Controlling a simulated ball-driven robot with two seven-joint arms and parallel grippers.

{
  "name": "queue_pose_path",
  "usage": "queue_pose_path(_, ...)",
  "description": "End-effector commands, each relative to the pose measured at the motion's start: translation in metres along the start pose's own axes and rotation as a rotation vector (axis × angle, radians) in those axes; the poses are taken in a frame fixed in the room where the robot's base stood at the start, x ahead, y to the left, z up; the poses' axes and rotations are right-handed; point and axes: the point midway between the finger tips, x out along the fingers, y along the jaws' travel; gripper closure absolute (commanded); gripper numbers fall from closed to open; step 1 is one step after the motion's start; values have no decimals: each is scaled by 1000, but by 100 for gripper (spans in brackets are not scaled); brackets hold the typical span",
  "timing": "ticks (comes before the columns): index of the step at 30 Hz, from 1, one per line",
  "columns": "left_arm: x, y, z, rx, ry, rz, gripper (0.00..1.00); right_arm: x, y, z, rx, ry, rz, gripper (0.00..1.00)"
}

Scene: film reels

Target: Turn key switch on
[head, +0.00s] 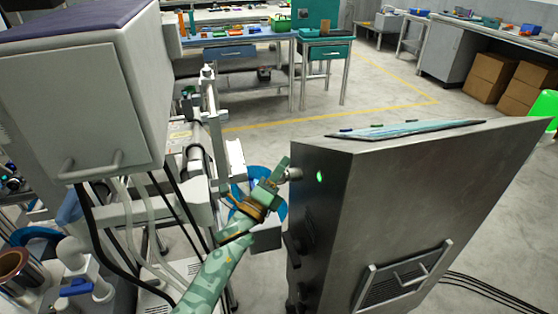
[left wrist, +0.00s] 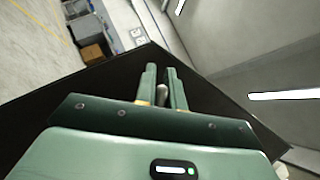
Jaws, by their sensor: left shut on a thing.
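The key switch (head: 294,173) is a small grey knob on the narrow left face of a dark metal cabinet (head: 350,220). My left gripper (head: 284,168), green, reaches up to it from the lower left and is shut on it. In the left wrist view, a small pale piece of the key switch (left wrist: 162,93) shows between the two fingers of my left gripper (left wrist: 163,88). The fingers hide most of the key, so its turn angle is hard to tell. A green light (head: 319,176) glows on the cabinet beside it. My right gripper is not in view.
A grey box with a handle (head: 85,100) hangs at the upper left, with cables below it. Machine parts and a blue reel (head: 240,185) stand close around my left arm. Workbenches (head: 235,42) and cardboard boxes (head: 490,75) stand farther back. The floor behind the cabinet is clear.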

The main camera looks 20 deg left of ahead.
Motion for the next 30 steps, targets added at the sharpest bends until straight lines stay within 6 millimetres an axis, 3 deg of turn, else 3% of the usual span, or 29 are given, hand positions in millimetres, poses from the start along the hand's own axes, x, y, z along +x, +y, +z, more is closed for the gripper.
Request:
queue_pose_path(7, 1, 0, 2, -59, -1, 60, 100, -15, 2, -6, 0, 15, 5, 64)
queue_pose_path(23, 0, 3, 1, -79, -2, 81, 100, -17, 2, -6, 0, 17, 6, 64)
queue_pose_path(24, 0, 3, 1, -79, -2, 81, 86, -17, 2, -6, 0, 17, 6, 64)
queue_pose_path(26, 0, 3, 1, -79, -1, 81, 70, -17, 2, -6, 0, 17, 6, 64)
queue_pose_path(30, 0, 3, 1, -78, -1, 80, 67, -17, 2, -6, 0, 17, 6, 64)
